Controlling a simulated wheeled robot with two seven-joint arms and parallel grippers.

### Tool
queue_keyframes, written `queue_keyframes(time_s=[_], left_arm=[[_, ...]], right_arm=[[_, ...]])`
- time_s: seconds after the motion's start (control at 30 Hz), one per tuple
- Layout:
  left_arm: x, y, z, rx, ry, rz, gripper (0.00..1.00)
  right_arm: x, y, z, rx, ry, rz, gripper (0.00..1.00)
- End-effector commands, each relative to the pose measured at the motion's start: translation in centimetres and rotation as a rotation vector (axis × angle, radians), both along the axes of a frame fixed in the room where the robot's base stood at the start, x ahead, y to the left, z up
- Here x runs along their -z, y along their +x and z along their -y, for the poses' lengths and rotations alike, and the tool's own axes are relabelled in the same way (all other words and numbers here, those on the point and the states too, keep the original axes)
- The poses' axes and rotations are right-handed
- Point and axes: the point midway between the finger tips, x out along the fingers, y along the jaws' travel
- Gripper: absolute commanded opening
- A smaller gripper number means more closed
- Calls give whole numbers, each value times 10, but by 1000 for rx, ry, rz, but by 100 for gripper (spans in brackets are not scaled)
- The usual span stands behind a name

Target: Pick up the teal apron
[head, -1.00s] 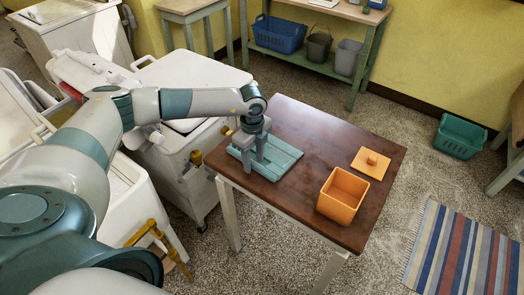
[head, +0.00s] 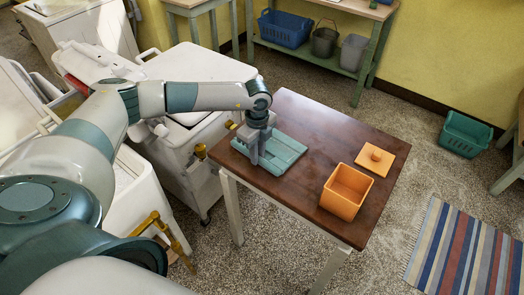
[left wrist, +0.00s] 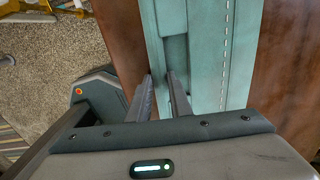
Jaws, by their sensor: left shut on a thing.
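The teal apron (head: 284,154) lies folded flat on the brown wooden table, near its left end. It also shows in the left wrist view (left wrist: 205,50), with pale stitching and a folded strip along it. My left gripper (head: 257,160) points down over the apron's left part. In the left wrist view its fingers (left wrist: 163,92) are close together at the apron and shut on it; the exact pinch is partly hidden. The apron still looks flat on the table. My right gripper is not in view.
An open orange box (head: 346,190) and its square lid (head: 376,159) sit on the right part of the table (head: 315,120). White washers (head: 170,150) stand close on the left. A teal basket (head: 464,135) and striped rug (head: 465,250) are on the floor at the right.

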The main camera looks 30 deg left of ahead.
Motion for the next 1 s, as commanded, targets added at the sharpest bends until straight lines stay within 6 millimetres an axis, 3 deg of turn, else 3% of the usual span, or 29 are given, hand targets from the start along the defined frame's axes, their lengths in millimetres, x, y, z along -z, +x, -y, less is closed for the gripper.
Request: queue_keyframes(time_s=[0.27, 0.43, 0.8, 1.0], left_arm=[[-14, 1, 0, 0, -2, 4, 0], [-38, 1, 0, 0, -1, 5, 0], [-80, -22, 69, 6, -2, 6, 0], [-99, -32, 96, 4, -2, 4, 0]], right_arm=[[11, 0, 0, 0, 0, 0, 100], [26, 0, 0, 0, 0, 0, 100], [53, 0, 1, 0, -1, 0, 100], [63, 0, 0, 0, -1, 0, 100]])
